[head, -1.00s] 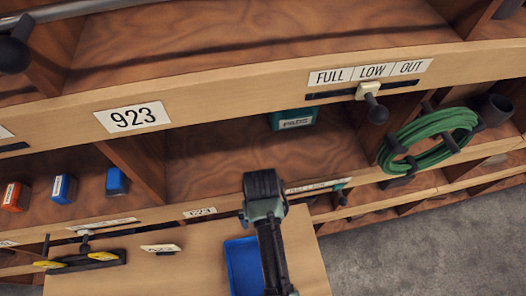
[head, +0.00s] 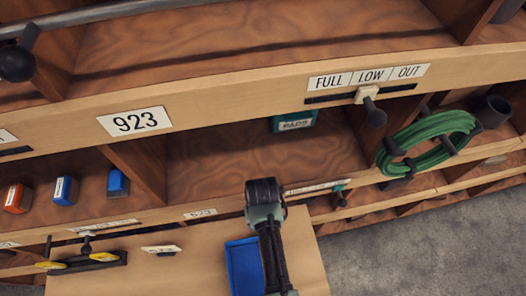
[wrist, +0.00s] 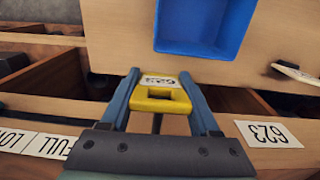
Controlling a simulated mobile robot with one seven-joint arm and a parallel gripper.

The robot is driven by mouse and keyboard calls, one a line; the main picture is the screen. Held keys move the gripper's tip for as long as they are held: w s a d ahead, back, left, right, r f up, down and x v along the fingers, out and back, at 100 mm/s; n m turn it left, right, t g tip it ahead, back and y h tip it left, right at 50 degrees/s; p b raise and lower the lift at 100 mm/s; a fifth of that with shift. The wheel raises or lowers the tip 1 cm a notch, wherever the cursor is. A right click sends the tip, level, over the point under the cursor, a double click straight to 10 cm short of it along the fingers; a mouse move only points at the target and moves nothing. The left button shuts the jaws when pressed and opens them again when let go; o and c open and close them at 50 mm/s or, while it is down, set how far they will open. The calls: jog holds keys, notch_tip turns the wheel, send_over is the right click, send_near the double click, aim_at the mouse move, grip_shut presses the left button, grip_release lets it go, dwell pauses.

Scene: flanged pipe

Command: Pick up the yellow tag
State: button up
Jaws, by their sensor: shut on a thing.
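The yellow tag (wrist: 161,105) is between the two blue fingers of my gripper (wrist: 160,84) in the wrist view. It has an open slot and a white label reading 623. The fingers touch its two sides and are shut on it. A wooden surface and the shelf front show behind it. In the head view my arm reaches over the wooden worktop (head: 205,262), and its links hide the fingers and this tag.
A blue bin (head: 242,268) sits on the worktop beside my arm. A black holder with yellow pieces (head: 102,257) and a white tag (head: 161,249) lie further left. The shelf holds small boxes, a teal box (head: 295,121) and a green hose coil (head: 430,138).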

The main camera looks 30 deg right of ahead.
jog(key=shift+c, duration=1.1)
jog(key=shift+r+b, duration=0.15)
jog(key=shift+b, duration=0.35)
jog(key=s+a+b, duration=0.1)
jog(key=s+a, duration=0.1)
jog(key=s, duration=0.6)
jog(key=s+a+b, duration=0.2)
jog(key=s+a, duration=0.1)
jog(key=s, duration=0.6)
jog(key=shift+s+r, duration=0.15)
jog(key=shift+b, duration=0.3)
